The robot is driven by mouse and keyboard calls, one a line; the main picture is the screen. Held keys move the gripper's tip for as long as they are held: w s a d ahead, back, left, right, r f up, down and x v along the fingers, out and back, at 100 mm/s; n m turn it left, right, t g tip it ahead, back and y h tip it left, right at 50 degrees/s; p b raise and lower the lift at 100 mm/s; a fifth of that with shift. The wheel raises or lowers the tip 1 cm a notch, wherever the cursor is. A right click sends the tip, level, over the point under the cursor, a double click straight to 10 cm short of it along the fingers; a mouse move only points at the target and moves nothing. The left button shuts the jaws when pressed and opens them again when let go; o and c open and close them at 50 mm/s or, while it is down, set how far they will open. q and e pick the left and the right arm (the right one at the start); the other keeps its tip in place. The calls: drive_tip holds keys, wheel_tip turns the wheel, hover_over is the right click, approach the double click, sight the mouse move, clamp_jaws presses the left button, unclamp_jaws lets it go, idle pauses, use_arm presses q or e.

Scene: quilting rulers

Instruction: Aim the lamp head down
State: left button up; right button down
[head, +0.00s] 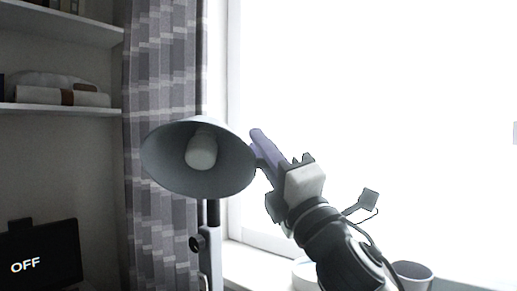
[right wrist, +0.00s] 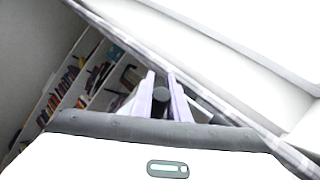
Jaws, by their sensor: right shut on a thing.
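The lamp head (head: 228,181) is a grey shade with a pale bulb (head: 201,151) inside. Its open side faces toward me and slightly down in the head view. It sits atop a lamp post (head: 212,240) with a dark knob. My right gripper (head: 258,150) is at the right edge of the shade. In the right wrist view its two pale purple fingers (right wrist: 162,95) are shut on a dark round knob or handle (right wrist: 161,94) between them. The exact contact with the shade is partly hidden. My left gripper is in neither view.
A patterned curtain (head: 165,80) hangs behind the lamp, beside a bright window (head: 370,90). A bowl or cup (head: 413,271) stands on the sill (head: 455,284) at lower right. Shelves (head: 60,107) are at left, above a dark screen reading OFF (head: 45,252).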

drive_tip(key=shift+w+d+f, duration=0.1)
drive_tip(key=shift+w+f, duration=0.1)
drive_tip(key=shift+f, duration=0.05)
drive_tip(key=c, duration=1.7)
unclamp_jaws()
drive_tip(key=shift+r, duration=0.1)
drive_tip(key=b+v, duration=0.1)
drive_tip(key=v, duration=0.9)
drive_tip(key=shift+s, duration=0.15)
